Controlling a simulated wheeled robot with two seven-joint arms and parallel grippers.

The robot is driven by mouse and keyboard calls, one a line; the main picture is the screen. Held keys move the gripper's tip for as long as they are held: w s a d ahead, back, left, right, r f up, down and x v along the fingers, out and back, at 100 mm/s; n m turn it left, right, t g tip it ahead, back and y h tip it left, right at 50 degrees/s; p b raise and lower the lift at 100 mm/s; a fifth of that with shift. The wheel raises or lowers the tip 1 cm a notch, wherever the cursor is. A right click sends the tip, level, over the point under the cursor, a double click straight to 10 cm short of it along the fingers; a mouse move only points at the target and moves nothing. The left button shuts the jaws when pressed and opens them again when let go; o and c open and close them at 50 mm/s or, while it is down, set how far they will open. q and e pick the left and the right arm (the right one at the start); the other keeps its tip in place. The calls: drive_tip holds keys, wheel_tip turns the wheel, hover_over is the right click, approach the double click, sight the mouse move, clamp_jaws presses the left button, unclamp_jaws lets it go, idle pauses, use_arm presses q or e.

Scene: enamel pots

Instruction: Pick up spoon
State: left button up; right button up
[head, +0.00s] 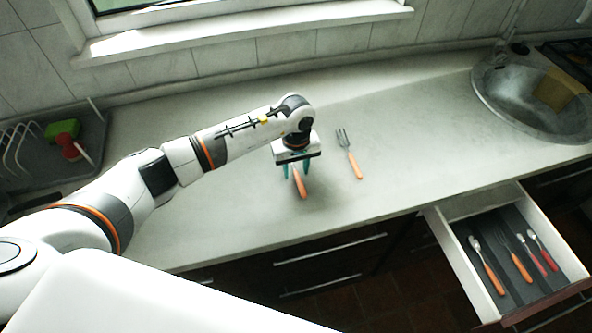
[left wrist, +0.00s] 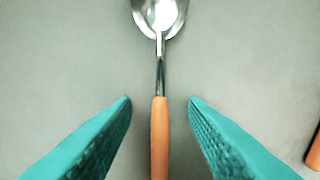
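A spoon with an orange handle (head: 300,187) lies on the grey counter, its metal bowl hidden under my left gripper in the head view. In the left wrist view the spoon (left wrist: 160,130) runs straight up the picture, bowl at the top. My left gripper (head: 298,172) points down over it, with its teal fingers (left wrist: 160,103) apart, one on each side of the handle and not touching it. My right gripper is in neither view.
A fork with an orange handle (head: 353,163) lies on the counter to the right of the spoon. An open drawer (head: 450,240) at the front right holds several pieces of cutlery. A sink (head: 500,95) is at the back right, a dish rack (head: 95,140) at the left.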

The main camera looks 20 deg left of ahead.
use_arm(q)
clamp_jaws()
